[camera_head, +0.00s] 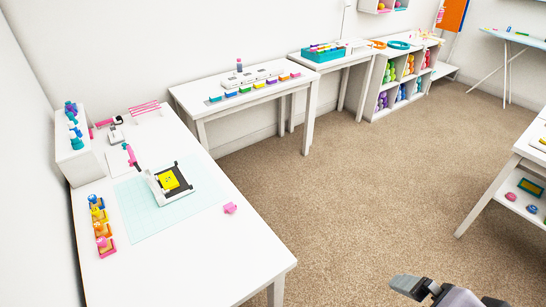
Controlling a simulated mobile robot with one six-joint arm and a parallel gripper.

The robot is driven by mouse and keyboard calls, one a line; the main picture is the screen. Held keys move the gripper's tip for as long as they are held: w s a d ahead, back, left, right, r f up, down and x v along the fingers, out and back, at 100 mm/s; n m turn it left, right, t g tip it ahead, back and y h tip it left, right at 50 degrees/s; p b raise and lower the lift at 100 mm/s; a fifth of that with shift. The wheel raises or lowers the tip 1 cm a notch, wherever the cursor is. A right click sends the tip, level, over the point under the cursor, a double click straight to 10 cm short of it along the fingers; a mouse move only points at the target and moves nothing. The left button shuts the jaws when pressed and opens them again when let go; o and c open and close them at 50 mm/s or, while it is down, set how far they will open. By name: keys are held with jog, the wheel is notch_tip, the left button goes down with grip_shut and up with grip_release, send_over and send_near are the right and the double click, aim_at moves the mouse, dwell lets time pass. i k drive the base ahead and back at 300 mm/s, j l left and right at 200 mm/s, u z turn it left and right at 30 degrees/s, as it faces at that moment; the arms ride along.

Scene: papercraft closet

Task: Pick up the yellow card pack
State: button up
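A small yellow block (168,181) with dark marks lies on a black and white device with a raised arm, on a pale mat. A flat green and yellow pack (530,187) lies on the lower shelf of the white table at the right edge. I cannot tell for sure which of these is the yellow card pack. My gripper (425,287) shows only in part at the bottom right, over the carpet and apart from both things. Its fingers are mostly out of frame, and I see nothing held.
A long white table (215,270) stands at left, with several colored figures (101,227) and a pink piece (230,208). More white tables and a cubby shelf (394,101) line the back wall. The carpet (370,170) in the middle is clear. A white table (485,200) stands at right.

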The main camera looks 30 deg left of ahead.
aim_at(168, 180)
jog(key=i+l, duration=0.2)
jog(key=i, duration=0.3)
jog(key=i+l+u, duration=0.1)
jog(key=i+l, duration=0.15)
jog(key=i, duration=0.3)
jog(key=i+l+u, duration=0.1)
jog(key=i+l, duration=0.15)
jog(key=i, duration=0.25)
jog(key=i+j+u, duration=0.25)
jog(key=u, duration=0.25)
jog(key=i+j+u, duration=0.25)
jog(key=u, duration=0.25)
jog(key=i+u, duration=0.65)
jog(key=u, duration=0.3)
jog(key=i+l+u, duration=0.1)
jog(key=i+u, duration=0.2)
jog(key=u, duration=0.2)
jog(key=i+l+u, duration=0.3)
jog(key=u, duration=0.2)
jog(key=i+l+u, duration=0.2)
jog(key=l+u, duration=0.15)
jog(key=u, duration=0.15)
jog(key=i+u, duration=0.25)
jog(key=u, duration=0.25)
jog(key=i+l+u, duration=0.1)
jog(key=u, duration=0.35)
jog(key=i+l+u, duration=0.25)
jog(key=u, duration=0.25)
jog(key=i, duration=0.1)
